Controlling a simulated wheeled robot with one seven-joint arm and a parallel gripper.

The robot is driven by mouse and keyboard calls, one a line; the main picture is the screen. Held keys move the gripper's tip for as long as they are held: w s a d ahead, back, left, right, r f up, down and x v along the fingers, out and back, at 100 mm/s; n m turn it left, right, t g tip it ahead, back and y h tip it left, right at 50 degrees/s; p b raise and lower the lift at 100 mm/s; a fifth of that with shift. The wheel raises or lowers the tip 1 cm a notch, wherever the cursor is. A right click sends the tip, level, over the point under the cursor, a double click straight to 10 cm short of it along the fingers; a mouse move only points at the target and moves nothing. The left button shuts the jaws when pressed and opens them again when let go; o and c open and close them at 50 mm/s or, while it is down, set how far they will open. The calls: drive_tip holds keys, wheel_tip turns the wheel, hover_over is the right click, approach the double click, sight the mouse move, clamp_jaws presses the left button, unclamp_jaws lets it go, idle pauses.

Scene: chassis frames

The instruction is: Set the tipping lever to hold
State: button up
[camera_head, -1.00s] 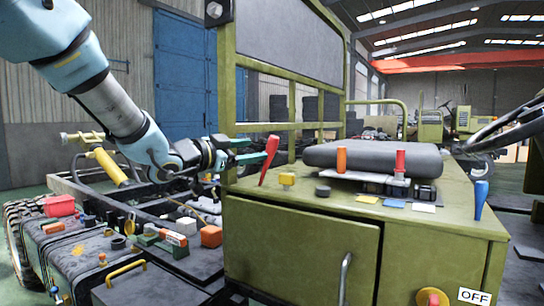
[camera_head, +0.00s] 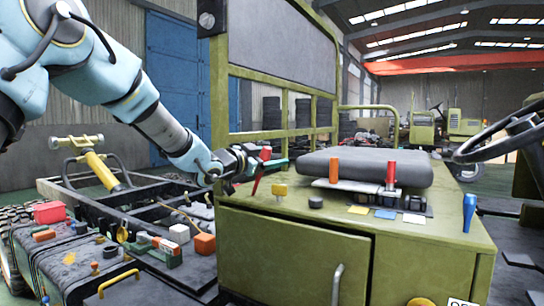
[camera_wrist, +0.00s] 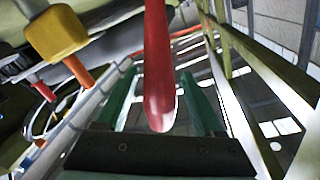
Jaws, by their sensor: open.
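A long red lever (camera_head: 258,176) stands at the left edge of the green cabinet top. My gripper (camera_head: 270,163) is at its upper part, with the green fingers spread. In the wrist view the red lever (camera_wrist: 158,60) runs between the two open fingers of my gripper (camera_wrist: 160,88), its rounded end near the palm. I see gaps beside it and no clear grip. An orange lever (camera_head: 334,170), a second red lever (camera_head: 391,175) and a blue lever (camera_head: 469,212) stand further right. I cannot read which lever is the tipping one.
The green cabinet (camera_head: 290,245) carries a yellow knob (camera_head: 279,190), a black knob (camera_head: 316,202) and a grey cushion (camera_head: 365,168). Yellow, blue and white cards lie at the levers. A green frame (camera_head: 221,100) rises right behind my gripper. A steering wheel (camera_head: 505,135) is at right.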

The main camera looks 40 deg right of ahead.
clamp_jaws()
idle(0.5)
idle(0.8)
